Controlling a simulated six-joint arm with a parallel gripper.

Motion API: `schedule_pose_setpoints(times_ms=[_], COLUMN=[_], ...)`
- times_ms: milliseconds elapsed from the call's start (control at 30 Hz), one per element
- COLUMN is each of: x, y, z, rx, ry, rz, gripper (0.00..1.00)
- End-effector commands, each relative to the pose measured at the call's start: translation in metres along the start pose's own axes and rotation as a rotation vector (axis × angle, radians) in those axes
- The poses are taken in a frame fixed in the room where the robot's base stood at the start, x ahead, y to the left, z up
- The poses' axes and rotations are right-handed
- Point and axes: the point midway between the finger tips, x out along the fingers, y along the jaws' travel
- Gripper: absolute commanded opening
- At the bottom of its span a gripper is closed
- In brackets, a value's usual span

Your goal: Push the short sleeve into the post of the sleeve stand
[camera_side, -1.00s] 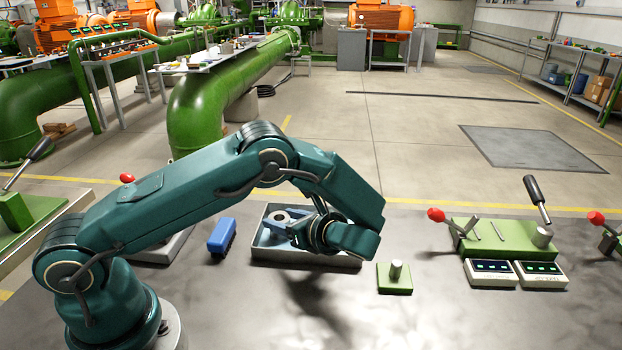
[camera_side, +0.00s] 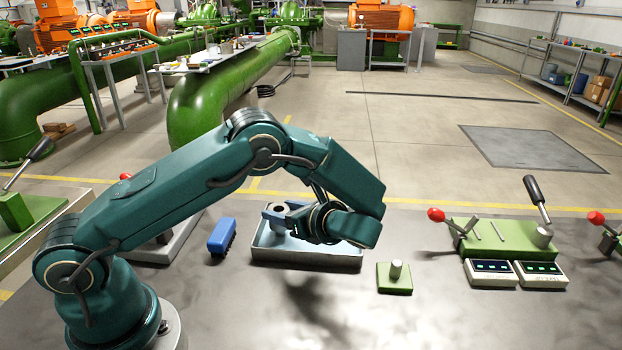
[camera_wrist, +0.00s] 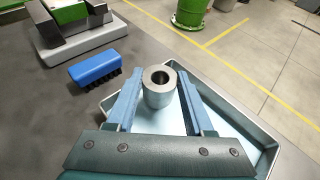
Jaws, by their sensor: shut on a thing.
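The short sleeve is a grey metal ring with a hole through it (camera_wrist: 160,91). It stands upright between my fingers in the wrist view, and its top also shows in the side view (camera_side: 279,207). My gripper (camera_wrist: 159,98) is shut on the sleeve and holds it over the metal tray. The sleeve stand, a green square base (camera_side: 394,287) with a short grey post (camera_side: 396,269), stands on the table right of the tray in the side view. Nothing is on the post. The stand does not show in the wrist view.
The shallow metal tray (camera_side: 305,261) lies under my gripper. A blue brush (camera_side: 222,237) lies left of it. A green fixture (camera_side: 503,241) with levers and two display boxes (camera_side: 514,272) stands further right. The table between tray and stand is clear.

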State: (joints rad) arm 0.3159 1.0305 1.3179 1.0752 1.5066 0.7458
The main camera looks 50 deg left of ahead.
Motion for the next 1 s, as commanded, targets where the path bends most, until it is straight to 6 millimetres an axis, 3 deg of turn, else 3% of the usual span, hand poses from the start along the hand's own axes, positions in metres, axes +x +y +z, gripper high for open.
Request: schedule_pose_setpoints(times_ms=[1000], x=[-0.015], y=[0.000], z=[0.036], rx=[-0.001], ry=[-0.001], rz=[0.000], gripper=[0.00])
